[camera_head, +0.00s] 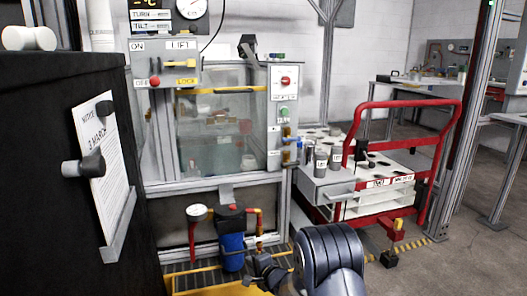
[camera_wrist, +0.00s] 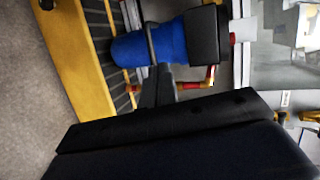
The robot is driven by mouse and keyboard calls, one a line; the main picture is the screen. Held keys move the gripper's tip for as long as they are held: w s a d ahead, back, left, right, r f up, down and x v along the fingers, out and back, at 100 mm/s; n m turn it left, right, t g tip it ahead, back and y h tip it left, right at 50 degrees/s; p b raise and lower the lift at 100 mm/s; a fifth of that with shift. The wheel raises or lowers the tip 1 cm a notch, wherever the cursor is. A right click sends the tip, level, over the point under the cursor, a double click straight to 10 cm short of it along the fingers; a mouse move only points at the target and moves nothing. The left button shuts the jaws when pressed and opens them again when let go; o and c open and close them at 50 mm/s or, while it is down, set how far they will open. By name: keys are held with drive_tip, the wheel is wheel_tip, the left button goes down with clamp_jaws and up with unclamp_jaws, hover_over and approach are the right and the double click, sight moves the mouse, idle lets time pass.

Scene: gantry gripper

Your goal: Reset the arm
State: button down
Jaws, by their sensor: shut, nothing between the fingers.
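My arm (camera_head: 330,258) reaches in at the bottom of the head view, dark and rounded. My gripper (camera_head: 252,274) shows beside it, small and dark, low in front of the machine's base. In the wrist view, my gripper (camera_wrist: 160,72) points up the picture with its black fingers together and nothing between them. Behind the fingers is a blue filter housing with a black top (camera_wrist: 165,42). The same blue filter (camera_head: 232,248) stands under the machine in the head view. I cannot tell the exact gap between the fingertips and the filter.
A glass-fronted machine (camera_head: 222,125) with a control panel stands ahead. A dark cabinet (camera_head: 50,190) with a posted notice is close on the left. A red-framed cart (camera_head: 442,150) holding canisters is on the right. A yellow edge (camera_wrist: 75,50) borders the grating. Bare floor lies at right.

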drive_tip(key=p+v, duration=0.3)
drive_tip(key=v, duration=0.8)
drive_tip(key=shift+s+p, duration=0.2)
drive_tip(key=shift+p, duration=0.15)
drive_tip(key=shift+d+f, duration=0.1)
drive_tip(key=shift+d, duration=0.05)
